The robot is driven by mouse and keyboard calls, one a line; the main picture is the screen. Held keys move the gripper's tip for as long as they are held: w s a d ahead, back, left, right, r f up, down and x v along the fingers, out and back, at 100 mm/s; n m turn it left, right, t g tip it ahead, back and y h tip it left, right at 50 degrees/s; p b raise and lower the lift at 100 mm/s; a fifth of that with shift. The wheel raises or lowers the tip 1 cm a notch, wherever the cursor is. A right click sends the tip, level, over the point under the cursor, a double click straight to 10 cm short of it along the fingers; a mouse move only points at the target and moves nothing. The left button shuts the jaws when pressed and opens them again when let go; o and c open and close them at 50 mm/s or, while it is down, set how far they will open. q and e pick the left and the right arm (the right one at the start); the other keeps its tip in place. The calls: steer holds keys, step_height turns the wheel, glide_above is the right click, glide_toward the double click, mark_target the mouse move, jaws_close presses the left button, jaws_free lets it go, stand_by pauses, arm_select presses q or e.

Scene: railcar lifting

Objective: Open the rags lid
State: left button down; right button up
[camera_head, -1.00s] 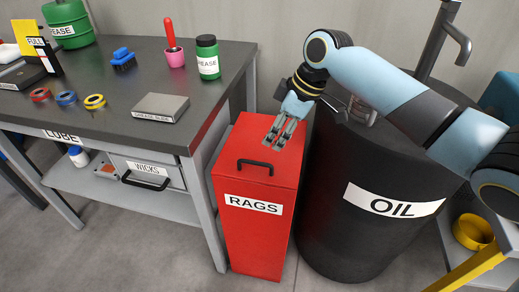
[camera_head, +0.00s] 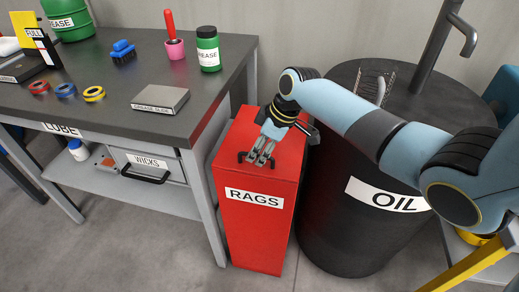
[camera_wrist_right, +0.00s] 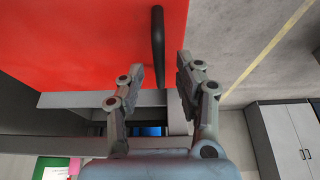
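The red rags bin (camera_head: 250,235) stands between the table and the oil drum, with a white RAGS label on its front. Its red lid (camera_head: 287,162) is closed. The black lid handle (camera_head: 243,157) is partly hidden by my right gripper (camera_head: 259,157), which reaches down over the lid from the right. In the right wrist view my right gripper (camera_wrist_right: 160,75) is open, with the handle (camera_wrist_right: 157,35) running into the gap between the fingers. I cannot tell whether a finger touches it. My left gripper is not in view.
The black oil drum (camera_head: 335,235) stands close to the bin's right. The grey lube table (camera_head: 110,90) stands at its left, carrying tapes, a green jar (camera_head: 208,50) and a flat grease-label box (camera_head: 160,99). The floor in front of the bin is clear.

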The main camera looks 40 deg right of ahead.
jaws_close()
stand_by(0.3)
